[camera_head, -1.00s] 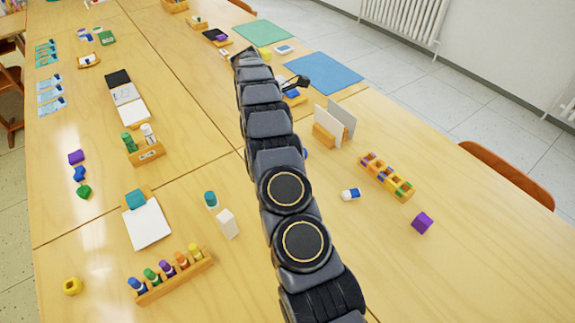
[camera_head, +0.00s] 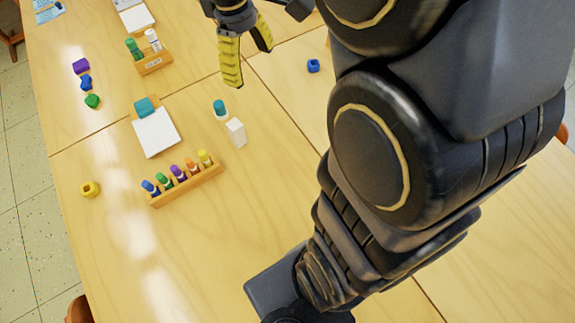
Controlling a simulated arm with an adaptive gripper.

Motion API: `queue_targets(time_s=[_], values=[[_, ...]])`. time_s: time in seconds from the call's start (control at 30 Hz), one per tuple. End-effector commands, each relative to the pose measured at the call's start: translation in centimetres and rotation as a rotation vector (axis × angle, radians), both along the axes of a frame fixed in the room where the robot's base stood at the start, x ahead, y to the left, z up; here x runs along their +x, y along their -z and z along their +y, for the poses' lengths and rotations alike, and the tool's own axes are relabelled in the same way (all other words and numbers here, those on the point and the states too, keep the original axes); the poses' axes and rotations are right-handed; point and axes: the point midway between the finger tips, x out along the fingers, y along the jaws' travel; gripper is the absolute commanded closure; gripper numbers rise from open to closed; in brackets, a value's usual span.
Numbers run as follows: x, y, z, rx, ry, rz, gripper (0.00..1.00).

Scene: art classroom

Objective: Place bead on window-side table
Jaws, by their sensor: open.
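My gripper (camera_head: 249,66) hangs at the top of the head view with its two yellow fingers apart and nothing between them. A small blue bead (camera_head: 313,66) lies to its right, on the right-hand table (camera_head: 290,88), apart from the fingers. A yellow bead (camera_head: 90,189) with a hole sits at the left edge of the front-left table. A purple piece (camera_head: 81,66), a blue piece (camera_head: 87,83) and a green piece (camera_head: 92,101) lie in a row at the upper left. No window shows, so I cannot tell which table is window-side.
A small wooden holder (camera_head: 155,65) is behind. My arm covers much of the right side.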

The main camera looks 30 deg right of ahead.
Motion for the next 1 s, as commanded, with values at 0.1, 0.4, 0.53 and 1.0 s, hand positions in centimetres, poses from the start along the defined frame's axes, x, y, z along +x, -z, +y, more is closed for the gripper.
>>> queue_targets(time_s=[0.1, 0.4, 0.53, 1.0], values=[[-5.6, -0.8, 2.1, 0.009, 0.122, -0.001, 0.38], [-16.3, -0.1, 4.8, 0.008, 0.410, 0.001, 0.38], [-18.2, 0.5, 5.0, 0.007, 0.469, 0.012, 0.38], [-18.6, 0.6, 5.1, 0.008, 0.485, 0.015, 0.38]])
